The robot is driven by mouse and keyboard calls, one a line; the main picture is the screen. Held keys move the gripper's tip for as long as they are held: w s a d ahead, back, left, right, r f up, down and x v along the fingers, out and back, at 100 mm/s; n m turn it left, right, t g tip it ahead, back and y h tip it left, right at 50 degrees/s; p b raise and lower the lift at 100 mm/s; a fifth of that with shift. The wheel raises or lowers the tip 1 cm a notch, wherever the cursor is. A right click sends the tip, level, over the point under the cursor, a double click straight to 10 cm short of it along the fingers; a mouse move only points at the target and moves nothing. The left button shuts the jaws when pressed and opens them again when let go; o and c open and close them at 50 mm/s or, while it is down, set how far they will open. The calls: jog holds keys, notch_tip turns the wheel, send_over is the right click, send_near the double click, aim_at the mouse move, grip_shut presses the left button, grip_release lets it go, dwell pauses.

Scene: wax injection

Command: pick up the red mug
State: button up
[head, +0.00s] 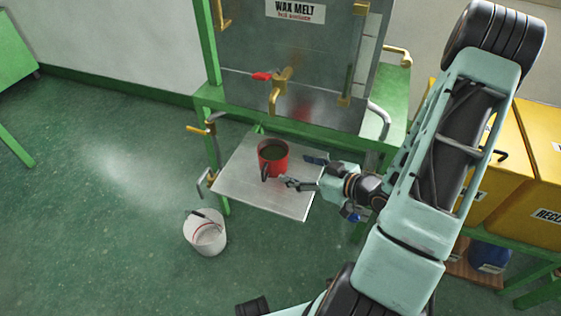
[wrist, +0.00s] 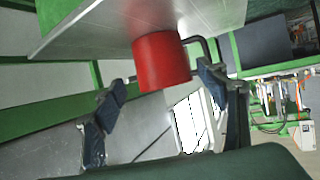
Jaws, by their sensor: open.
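The red mug (head: 277,167) stands upright on a metal shelf (head: 240,190) below the wax melt tank. Its inside looks dark green, and its dark handle is on the near left side in the head view. My gripper (head: 301,172) is open, close to the right of the mug, with its fingers pointing toward it. In the wrist view the mug (wrist: 162,62) appears ahead between the two spread fingers of my gripper (wrist: 163,92), its handle toward the right finger. I see no clear contact between fingers and mug.
The tank (head: 300,60) with a brass tap (head: 278,90) rises behind the shelf. A brass-handled valve (head: 200,130) is at the shelf's left. A white bucket (head: 204,235) stands on the floor. Yellow bins (head: 500,150) are at right. The left floor is open.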

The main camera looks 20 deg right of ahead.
aim_at(265, 156)
jog(key=b+x, duration=0.3)
jog(key=x, duration=0.8)
jog(key=shift+r, duration=0.15)
jog(key=c, duration=1.2)
jog(key=shift+c, duration=0.3)
jog(key=shift+r, duration=0.2)
